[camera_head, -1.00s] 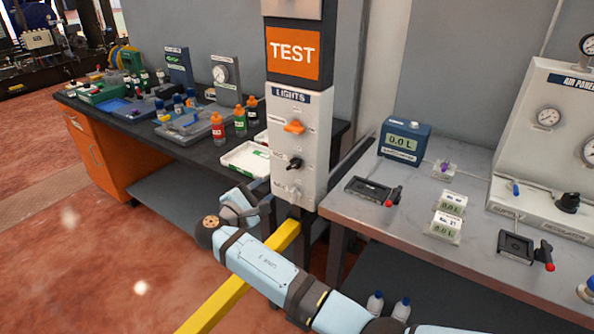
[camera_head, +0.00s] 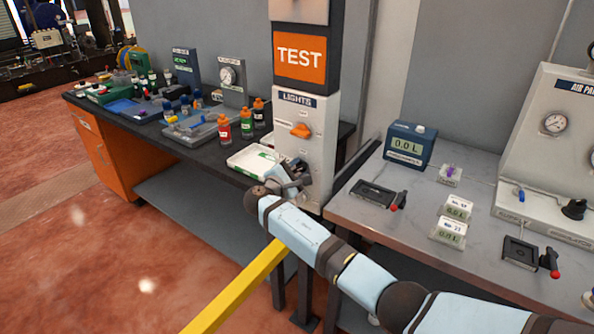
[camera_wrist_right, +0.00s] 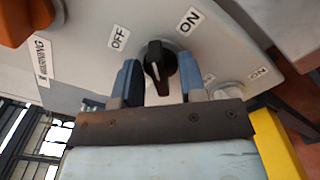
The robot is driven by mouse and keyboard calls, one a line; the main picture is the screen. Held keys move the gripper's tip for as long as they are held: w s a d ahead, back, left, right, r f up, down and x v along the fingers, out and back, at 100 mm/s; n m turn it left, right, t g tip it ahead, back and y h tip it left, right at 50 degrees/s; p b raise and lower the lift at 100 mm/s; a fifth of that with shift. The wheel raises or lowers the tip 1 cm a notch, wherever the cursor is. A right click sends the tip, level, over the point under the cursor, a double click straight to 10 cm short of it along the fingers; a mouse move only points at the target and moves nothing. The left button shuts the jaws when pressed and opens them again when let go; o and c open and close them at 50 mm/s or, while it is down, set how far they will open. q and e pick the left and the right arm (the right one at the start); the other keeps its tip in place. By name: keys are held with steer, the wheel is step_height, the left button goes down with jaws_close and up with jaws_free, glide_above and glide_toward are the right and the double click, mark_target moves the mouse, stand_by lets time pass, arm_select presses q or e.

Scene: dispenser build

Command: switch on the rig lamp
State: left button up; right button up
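The lights panel (camera_head: 318,150) is a pale upright box under the orange TEST sign. In the right wrist view a black rotary knob (camera_wrist_right: 160,64) sits on it, with OFF and ON labels to either side. My right gripper (camera_wrist_right: 161,88) is open, one blue finger on each side of this knob; I cannot tell whether they touch it. In the head view my right gripper (camera_head: 295,178) is at the panel's lower part and hides the black knob. My left gripper is not in view.
An orange knob (camera_head: 301,130) is above on the panel; it also shows in the wrist view (camera_wrist_right: 25,20). A pale knob (camera_wrist_right: 226,90) is beside the right finger. A white tray (camera_head: 250,160) lies on the left bench, and a grey table (camera_head: 350,215) stands right.

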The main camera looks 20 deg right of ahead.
steer(key=shift+c, duration=0.4)
jaws_close()
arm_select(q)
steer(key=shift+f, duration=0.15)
